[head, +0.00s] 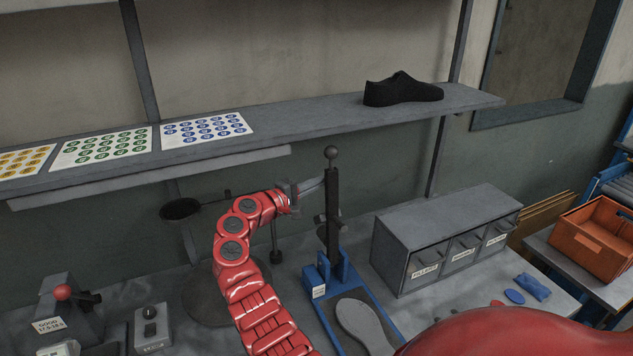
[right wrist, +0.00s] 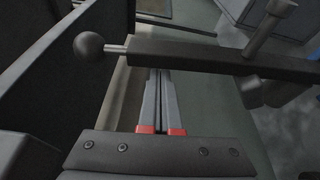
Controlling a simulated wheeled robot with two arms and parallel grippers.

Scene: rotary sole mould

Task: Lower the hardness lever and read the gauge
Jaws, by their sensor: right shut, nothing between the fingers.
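The hardness tester has a blue base (head: 312,289) on the bench, with a grey shoe sole (head: 366,325) lying on it. Its dark lever (head: 333,205) stands about upright, with a ball knob (head: 331,152) on top. In the right wrist view the lever (right wrist: 200,56) and its knob (right wrist: 88,44) cross in front of my fingertips. My right gripper (head: 318,185) is shut and empty, at the lever's upper part below the knob; contact cannot be told. It also shows in the right wrist view (right wrist: 160,78). The gauge face cannot be made out. My left gripper is out of view.
A grey drawer unit (head: 400,262) stands right of the tester. A shelf (head: 300,128) above the bench holds a black shoe (head: 402,90) and sticker sheets (head: 103,147). A lamp-like stand (head: 181,209) is at the left. An orange crate (head: 590,239) is at far right.

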